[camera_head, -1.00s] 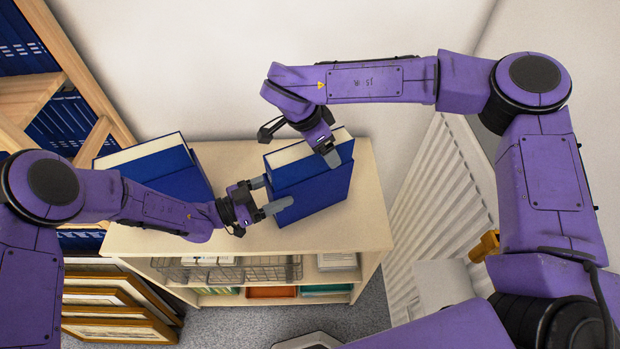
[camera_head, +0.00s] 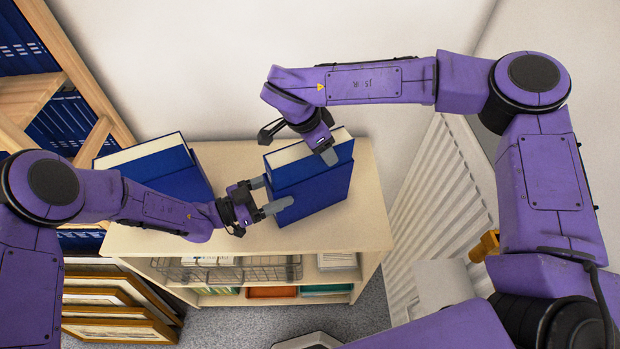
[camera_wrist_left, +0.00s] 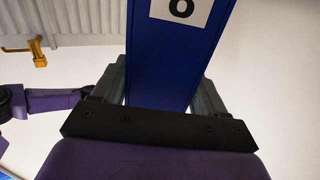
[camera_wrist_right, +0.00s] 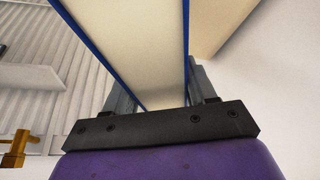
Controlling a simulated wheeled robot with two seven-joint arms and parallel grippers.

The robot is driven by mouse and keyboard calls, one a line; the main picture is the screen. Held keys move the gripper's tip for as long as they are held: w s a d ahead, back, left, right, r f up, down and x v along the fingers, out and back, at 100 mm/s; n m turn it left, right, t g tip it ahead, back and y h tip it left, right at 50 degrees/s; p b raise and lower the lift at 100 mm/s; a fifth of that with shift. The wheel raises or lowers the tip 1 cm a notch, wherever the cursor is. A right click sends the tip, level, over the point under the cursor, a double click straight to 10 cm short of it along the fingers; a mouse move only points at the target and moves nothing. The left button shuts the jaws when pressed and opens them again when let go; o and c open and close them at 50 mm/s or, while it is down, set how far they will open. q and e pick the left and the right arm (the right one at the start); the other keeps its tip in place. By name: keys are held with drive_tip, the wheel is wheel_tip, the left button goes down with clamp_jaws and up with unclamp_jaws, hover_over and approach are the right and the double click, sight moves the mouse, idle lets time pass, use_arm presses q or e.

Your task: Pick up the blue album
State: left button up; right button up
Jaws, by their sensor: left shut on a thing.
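A thick blue album (camera_head: 315,195) with cream page edges stands upright at the right of the cabinet top. My left gripper (camera_head: 272,195) is shut on its left side, one finger on each cover. In the left wrist view the album's blue spine (camera_wrist_left: 165,62) with a white number label lies between the fingers. My right gripper (camera_head: 325,153) is at the album's upper right. In the right wrist view the cream page edges (camera_wrist_right: 140,45) lie between its fingers, close to both covers; whether they press is unclear. I cannot tell if the album's bottom touches the cabinet.
A second blue album (camera_head: 165,165) stands at the left of the cream cabinet (camera_head: 240,248), partly behind my left arm. A wooden shelf (camera_head: 75,75) with blue volumes is at left. Framed prints (camera_head: 115,312) lean below. A white radiator (camera_head: 440,190) is at right.

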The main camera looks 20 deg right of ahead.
clamp_jaws()
wheel_tip(320, 180, up, 11)
drive_tip(key=shift+f, duration=0.2)
drive_tip(key=shift+r, duration=0.1)
wheel_tip(320, 180, up, 8)
drive_tip(key=shift+f, duration=0.25)
idle(0.9)
drive_tip(key=shift+r, duration=0.15)
idle(0.6)
